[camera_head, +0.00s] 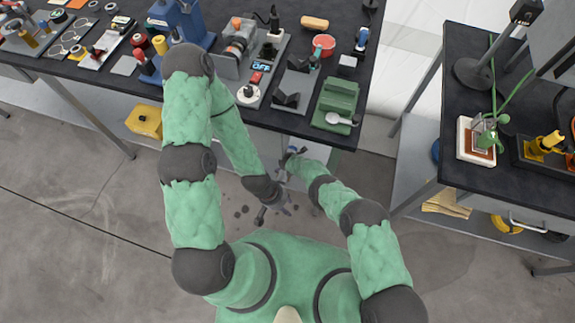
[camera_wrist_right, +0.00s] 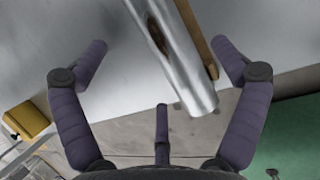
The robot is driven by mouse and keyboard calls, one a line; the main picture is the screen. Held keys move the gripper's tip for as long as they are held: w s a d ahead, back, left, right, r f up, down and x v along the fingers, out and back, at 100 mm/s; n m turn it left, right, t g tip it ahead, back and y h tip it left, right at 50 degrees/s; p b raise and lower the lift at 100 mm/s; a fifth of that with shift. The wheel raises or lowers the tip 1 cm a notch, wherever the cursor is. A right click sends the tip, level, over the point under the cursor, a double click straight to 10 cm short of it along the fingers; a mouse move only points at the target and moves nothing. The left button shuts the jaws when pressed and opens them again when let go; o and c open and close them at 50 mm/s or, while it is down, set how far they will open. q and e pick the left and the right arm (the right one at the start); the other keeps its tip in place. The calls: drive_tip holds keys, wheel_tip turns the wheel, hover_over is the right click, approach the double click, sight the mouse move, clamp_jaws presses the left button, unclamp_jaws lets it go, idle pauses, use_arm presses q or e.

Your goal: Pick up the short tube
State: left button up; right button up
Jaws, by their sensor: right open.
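A shiny silver cylinder (camera_wrist_right: 178,55) shows in the right wrist view, running from the top edge down between the fingers. I cannot tell whether it is the short tube or part of the furniture. My right gripper (camera_wrist_right: 160,65) is open, its purple fingers spread on either side of the cylinder in the picture and not visibly gripping it. In the head view my right gripper (camera_head: 293,156) is small, by the front edge of the long table. My left gripper (camera_head: 273,206) is low in front of that table; its jaw state is unclear. No short tube is clearly identifiable in the head view.
The long dark table (camera_head: 210,85) is crowded with tools, including a green box (camera_head: 337,100) at its right end. A yellow bin (camera_head: 144,121) sits below it. A second dark table (camera_head: 455,110) stands at right. Open floor lies at left.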

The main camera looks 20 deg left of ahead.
drive_tip(key=shift+w+a+f+b, duration=0.15)
drive_tip(key=shift+w+f+b, duration=0.15)
drive_tip(key=shift+f+b, duration=0.25)
drive_tip(key=b+x, duration=0.2)
drive_tip(key=shift+f, duration=0.4)
drive_tip(key=b+x, duration=0.2)
drive_tip(key=b, duration=0.1)
drive_tip(key=shift+w+f, duration=0.1)
drive_tip(key=shift+w, duration=0.05)
drive_tip(key=c, duration=1.4)
drive_tip(key=shift+c, duration=0.9)
drive_tip(key=shift+w+r, duration=0.1)
drive_tip(key=shift+r, duration=0.1)
